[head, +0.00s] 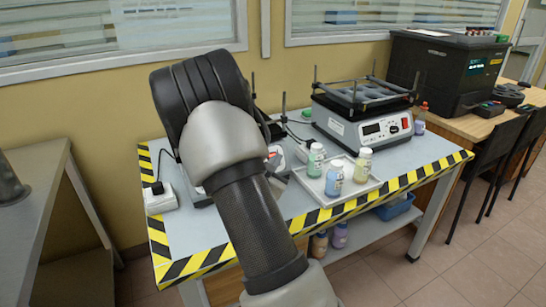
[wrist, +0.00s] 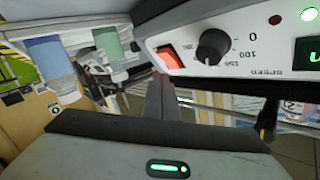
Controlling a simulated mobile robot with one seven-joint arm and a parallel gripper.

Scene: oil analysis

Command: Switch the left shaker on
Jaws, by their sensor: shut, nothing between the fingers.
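In the wrist view, a shaker's white front panel (wrist: 262,50) appears upside down, with a red rocker switch (wrist: 170,57), a black speed knob (wrist: 213,47), a bright green light (wrist: 309,14) and a display (wrist: 308,50) with green lit characters. My gripper (wrist: 160,88) is shut and empty, its fingertips close beside the red switch. I cannot tell whether they touch it. The gripper is hidden in the head view.
The right shaker (head: 362,118) stands further right on the table with yellow-black edging. A white power socket block (head: 160,200) is at the table's left. A dark machine (head: 440,68) stands back right.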

